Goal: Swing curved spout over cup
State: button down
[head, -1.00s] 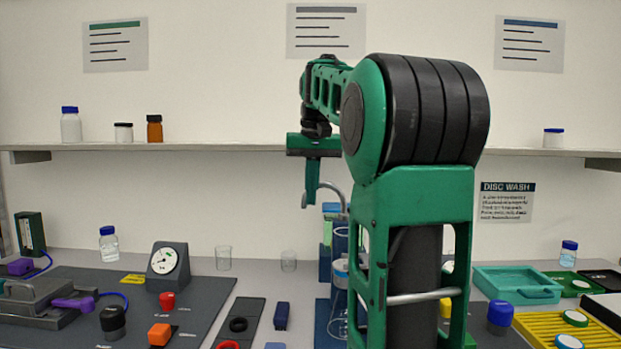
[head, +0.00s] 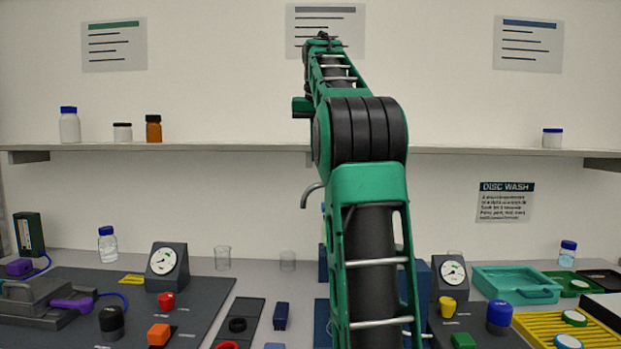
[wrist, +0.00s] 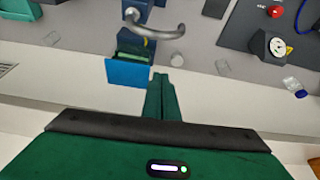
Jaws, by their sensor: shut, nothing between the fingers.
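The grey curved spout (head: 308,194) shows left of my arm in the head view, its tip bent downward; the rest of it is hidden behind my arm. In the wrist view the whole curve of the spout (wrist: 158,32) shows beyond my fingertips, apart from them. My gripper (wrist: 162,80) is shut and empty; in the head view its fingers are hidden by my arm. I cannot tell which is the task's cup.
A blue-and-green box (wrist: 128,68) is close beside my fingers in the wrist view. A dial gauge (head: 167,267) stands left and another gauge (head: 451,278) right of my arm. A teal tray (head: 516,284) lies at the right. A shelf (head: 230,148) runs along the wall.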

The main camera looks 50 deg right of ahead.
notch_tip(320, 180, down, 6)
jog(key=s+a, duration=0.1)
jog(key=shift+s+a+f, duration=0.15)
jog(key=shift+f, duration=0.05)
dwell(0.3)
dwell(0.4)
jog(key=shift+a, duration=0.2)
